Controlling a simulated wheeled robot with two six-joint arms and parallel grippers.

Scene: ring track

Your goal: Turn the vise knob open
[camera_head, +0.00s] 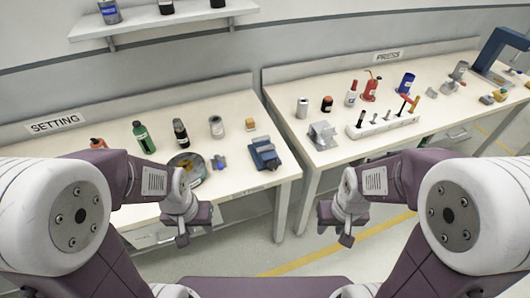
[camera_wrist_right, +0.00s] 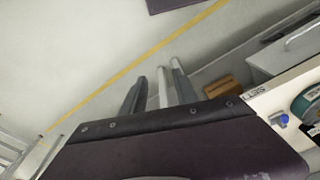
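The blue vise (camera_head: 264,154) stands on the right end of the SETTING bench top, near its front edge. I cannot clearly make out its knob at this size. My left gripper (camera_head: 183,239) hangs in front of the SETTING bench, below and left of the vise and apart from it. My right gripper (camera_head: 346,239) hangs over the floor in front of the gap between the benches, right of the vise and apart from it. Neither gripper is seen holding anything. Their finger openings are too small to judge, and the right wrist view does not settle it.
On the SETTING bench (camera_head: 100,153) are a round tin (camera_head: 187,168), a small blue-knobbed part (camera_head: 220,163), bottles and cans. The PRESS bench (camera_head: 340,155) carries a white tool rack (camera_head: 383,124), a metal bracket (camera_head: 322,135) and a press (camera_head: 497,55). A wall shelf (camera_head: 165,21) is above.

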